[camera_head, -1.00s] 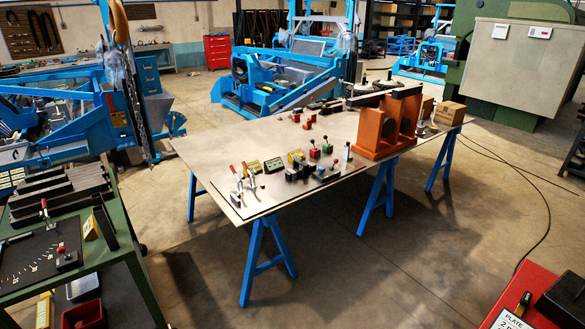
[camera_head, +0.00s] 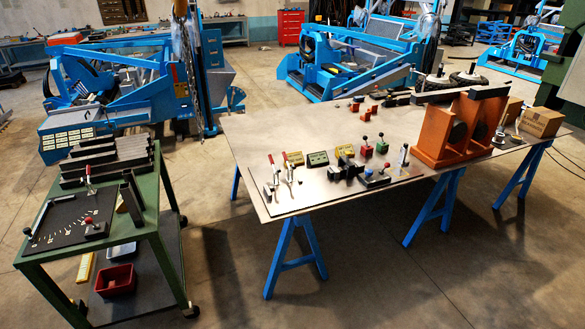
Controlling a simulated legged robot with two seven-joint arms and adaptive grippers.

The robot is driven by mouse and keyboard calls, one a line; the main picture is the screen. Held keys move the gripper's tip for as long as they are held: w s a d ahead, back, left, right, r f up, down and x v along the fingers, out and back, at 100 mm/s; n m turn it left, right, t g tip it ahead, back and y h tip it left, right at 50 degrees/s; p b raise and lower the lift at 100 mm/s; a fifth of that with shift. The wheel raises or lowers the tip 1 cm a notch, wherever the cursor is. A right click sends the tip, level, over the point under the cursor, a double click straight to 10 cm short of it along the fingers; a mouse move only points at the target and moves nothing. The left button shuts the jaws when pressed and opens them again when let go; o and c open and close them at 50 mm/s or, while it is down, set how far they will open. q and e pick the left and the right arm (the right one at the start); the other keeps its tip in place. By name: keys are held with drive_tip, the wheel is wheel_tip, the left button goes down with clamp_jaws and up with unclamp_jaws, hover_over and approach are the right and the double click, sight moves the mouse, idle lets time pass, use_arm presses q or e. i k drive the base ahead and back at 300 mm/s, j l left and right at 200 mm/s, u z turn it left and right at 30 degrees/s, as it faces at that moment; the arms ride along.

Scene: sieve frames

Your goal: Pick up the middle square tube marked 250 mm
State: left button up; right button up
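Several dark square tubes (camera_head: 112,158) lie side by side on the top of a green cart at the left. They look alike, and any 250 mm marking is too small to read, so I cannot tell which is the middle one. A shorter dark bar (camera_head: 131,198) stands at the right edge of the cart top. Neither of my grippers is in view.
The green cart (camera_head: 160,240) has a black mat (camera_head: 65,222) with clamps on top and a red bin (camera_head: 115,281) below. A steel table (camera_head: 240,150) on blue trestles holds clamps and orange blocks (camera_head: 455,130). Open floor lies between them.

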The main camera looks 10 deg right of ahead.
sight(105, 147)
drive_tip(key=i+l, duration=0.15)
drive_tip(key=l, duration=0.15)
drive_tip(key=i+l, duration=0.15)
drive_tip(key=l, duration=0.15)
drive_tip(key=i+l+z, duration=0.1)
drive_tip(key=l, duration=0.2)
drive_tip(key=u, duration=0.35)
drive_tip(key=i+j+u, duration=0.2)
drive_tip(key=i+u, duration=0.7)
drive_tip(key=i+l+u, duration=0.1)
drive_tip(key=i, duration=0.55)
drive_tip(key=i+l, duration=0.15)
drive_tip(key=i, duration=0.5)
drive_tip(key=i+l+u, duration=0.15)
drive_tip(key=i, duration=0.5)
